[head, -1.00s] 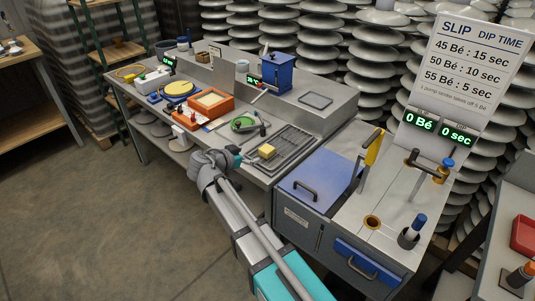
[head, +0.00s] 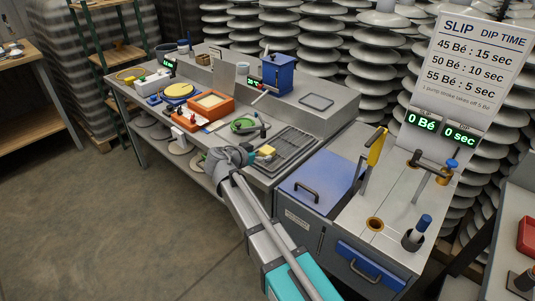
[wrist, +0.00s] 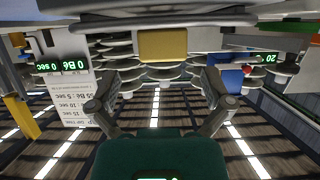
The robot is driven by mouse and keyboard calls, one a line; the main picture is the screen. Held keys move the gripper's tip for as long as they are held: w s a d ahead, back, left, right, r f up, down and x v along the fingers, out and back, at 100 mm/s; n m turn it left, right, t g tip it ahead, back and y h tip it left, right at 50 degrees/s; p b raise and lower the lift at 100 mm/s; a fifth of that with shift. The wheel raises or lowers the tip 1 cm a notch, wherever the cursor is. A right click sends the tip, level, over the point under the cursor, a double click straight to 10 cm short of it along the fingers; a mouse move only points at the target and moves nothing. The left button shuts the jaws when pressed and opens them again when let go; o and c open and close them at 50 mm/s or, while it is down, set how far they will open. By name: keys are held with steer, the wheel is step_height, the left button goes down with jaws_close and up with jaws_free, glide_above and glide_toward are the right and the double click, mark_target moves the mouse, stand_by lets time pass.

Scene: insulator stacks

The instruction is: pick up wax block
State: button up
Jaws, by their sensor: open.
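The wax block (head: 267,150) is a small yellow block at the left part of the grey slatted rack (head: 290,147) on the bench. My gripper (head: 254,156) is close beside it, on its left in the head view, and seems to cover part of it. In the wrist view the block (wrist: 163,45) shows near the top, roughly centred between the two spread fingers of my gripper (wrist: 158,82). The fingers are open and empty. I cannot tell whether a finger touches the block.
A green round dish (head: 243,126) and an orange box (head: 208,103) stand left of the rack. A blue box (head: 278,73) is on the raised shelf behind. The blue-lidded cabinet (head: 322,178) with a yellow-handled lever (head: 376,147) stands to the right.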

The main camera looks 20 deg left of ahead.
mark_target(265, 150)
steer(key=b+x, duration=0.1)
steer(key=x, duration=0.2)
steer(key=shift+w+a+f, duration=0.1)
steer(key=shift+a+f, duration=0.05)
steer(key=shift+f, duration=0.1)
steer(key=shift+w+d+f+b, duration=0.15)
steer(key=shift+w+d+b, duration=0.15)
steer(key=shift+w, duration=0.3)
steer(key=c, duration=1.2)
steer(key=shift+r, duration=0.2)
